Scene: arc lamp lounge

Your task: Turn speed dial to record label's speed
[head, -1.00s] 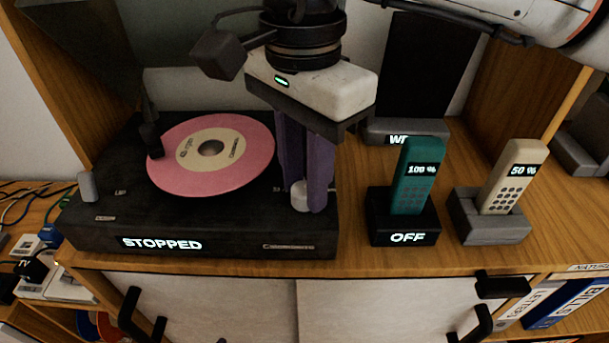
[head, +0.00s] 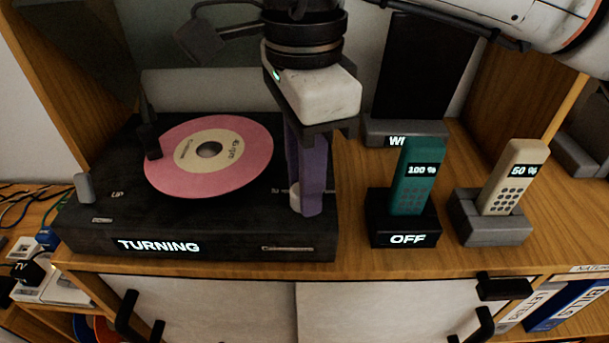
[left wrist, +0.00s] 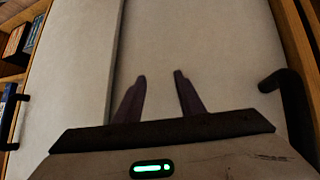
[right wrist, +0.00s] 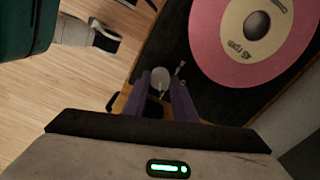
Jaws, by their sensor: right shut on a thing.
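The black record player (head: 90,225) stands on the wooden cabinet top, its front display reading "TURNING". A pink record (head: 170,180) with a cream label (head: 225,148) lies on it. The label carries small print ending in "rpm"; the number looks like 45 but is hard to read. My right gripper (head: 306,210) points down at the player's front right corner, its purple fingers shut on the pale speed dial (head: 294,196). The dial (right wrist: 160,76) also shows between the fingertips in the right wrist view. My left gripper (left wrist: 160,77) is open and empty before pale cabinet doors.
A teal handset (head: 416,180) reading "100 %" stands in a black cradle marked "OFF" (head: 380,230), right of the player. The tonearm (head: 150,135) is at the record's left edge.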

